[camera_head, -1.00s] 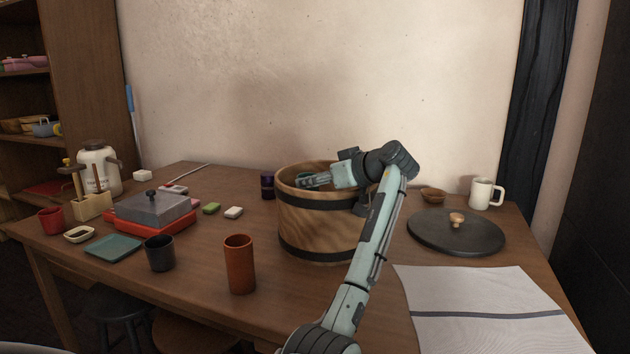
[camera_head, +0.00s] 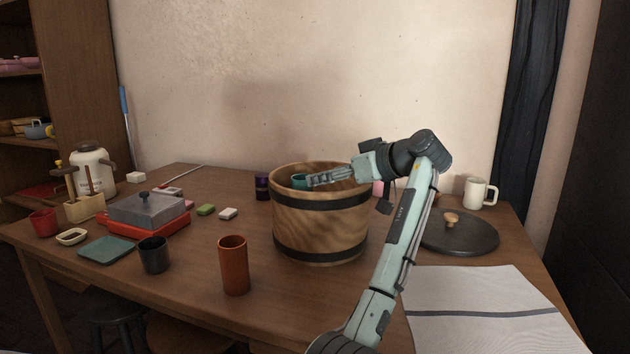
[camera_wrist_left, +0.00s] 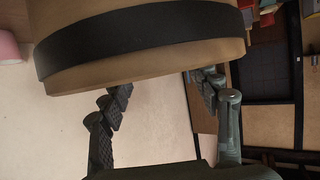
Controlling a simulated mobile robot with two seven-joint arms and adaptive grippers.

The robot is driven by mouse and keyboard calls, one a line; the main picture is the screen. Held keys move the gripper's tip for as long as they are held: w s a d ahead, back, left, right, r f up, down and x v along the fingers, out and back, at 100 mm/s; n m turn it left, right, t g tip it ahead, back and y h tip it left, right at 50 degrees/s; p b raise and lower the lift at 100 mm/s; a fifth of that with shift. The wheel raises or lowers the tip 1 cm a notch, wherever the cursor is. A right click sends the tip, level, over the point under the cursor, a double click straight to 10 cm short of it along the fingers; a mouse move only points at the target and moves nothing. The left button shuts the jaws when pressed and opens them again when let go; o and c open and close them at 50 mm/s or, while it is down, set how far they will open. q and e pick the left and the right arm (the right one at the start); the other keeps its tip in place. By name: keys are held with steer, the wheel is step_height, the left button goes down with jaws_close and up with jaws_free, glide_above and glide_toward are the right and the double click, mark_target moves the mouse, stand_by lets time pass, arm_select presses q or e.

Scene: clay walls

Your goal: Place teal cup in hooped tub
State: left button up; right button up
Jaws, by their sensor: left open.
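The hooped tub (camera_head: 320,228) is a wooden bucket with two dark bands, standing mid-table. Its wall and dark band (camera_wrist_left: 140,35) fill the top of the left wrist view. The teal cup (camera_head: 300,182) shows within the tub's opening near the far left inner wall; its lower part is hidden by the near rim. My left gripper (camera_head: 314,180) reaches over the tub's right rim, its fingertips close to the cup. In the left wrist view the gripper (camera_wrist_left: 165,95) has its fingers apart with nothing seen between them. My right gripper is out of view.
A purple cup (camera_head: 262,187) stands behind the tub at left, and a pink object (camera_head: 378,188) at right. An orange cup (camera_head: 233,265) and black cup (camera_head: 154,255) stand in front left. A dark lid (camera_head: 458,236) and striped cloth (camera_head: 480,300) lie right.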

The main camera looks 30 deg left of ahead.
arm_select(q)
steer(key=shift+v, duration=2.4)
